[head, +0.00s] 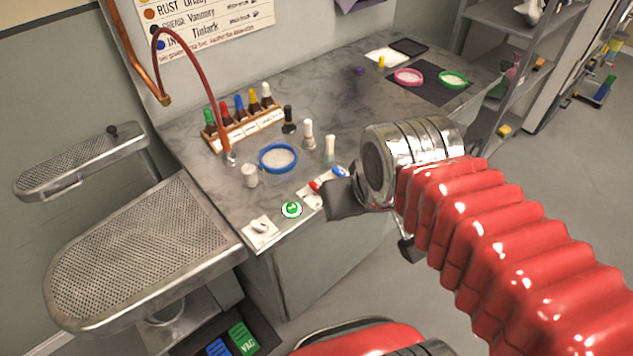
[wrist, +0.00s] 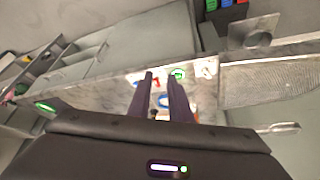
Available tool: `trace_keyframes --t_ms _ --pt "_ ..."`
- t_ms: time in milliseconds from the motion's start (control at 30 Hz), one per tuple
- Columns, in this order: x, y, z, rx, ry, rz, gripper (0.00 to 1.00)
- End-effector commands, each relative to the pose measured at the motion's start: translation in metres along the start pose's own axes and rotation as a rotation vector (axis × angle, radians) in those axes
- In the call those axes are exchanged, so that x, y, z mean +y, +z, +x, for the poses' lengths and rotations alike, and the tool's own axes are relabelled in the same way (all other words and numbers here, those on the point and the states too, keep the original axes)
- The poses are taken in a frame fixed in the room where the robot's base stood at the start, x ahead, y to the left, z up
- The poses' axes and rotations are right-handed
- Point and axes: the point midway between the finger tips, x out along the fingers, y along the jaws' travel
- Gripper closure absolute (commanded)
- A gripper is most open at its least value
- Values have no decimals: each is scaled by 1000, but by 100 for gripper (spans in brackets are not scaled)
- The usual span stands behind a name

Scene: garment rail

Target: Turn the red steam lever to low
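A small red lever (head: 315,185) shows at the front edge of the grey marble counter, beside a blue one (head: 340,171). A white plate lies under the red lever, partly hidden by my gripper. My gripper (head: 330,202) is just right of the red lever in the head view; I cannot tell whether they touch. In the wrist view, the two dark fingers of my gripper (wrist: 161,75) stand apart with a gap between them. A red bit (wrist: 155,87) shows in that gap, and blue (wrist: 137,83) shows left of the fingers. The lever's setting is too small to read.
A green round button (head: 291,209) and a white switch plate (head: 261,230) sit on the counter edge left of the red lever. A blue-rimmed dish (head: 278,157), bottles and a dropper rack (head: 240,129) stand behind. A perforated metal board (head: 145,255) is at left.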

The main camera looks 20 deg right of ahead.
Motion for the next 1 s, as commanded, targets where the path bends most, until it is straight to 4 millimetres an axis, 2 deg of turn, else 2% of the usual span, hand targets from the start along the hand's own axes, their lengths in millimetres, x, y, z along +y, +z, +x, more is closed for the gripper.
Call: trace_keyframes --t_ms 200,667,1000 --pt "-1 -11 22 -84 -1 -3 67" --pt "-2 -66 61 -240 -8 -57 67" --pt "-3 -112 97 -348 -28 -153 67"
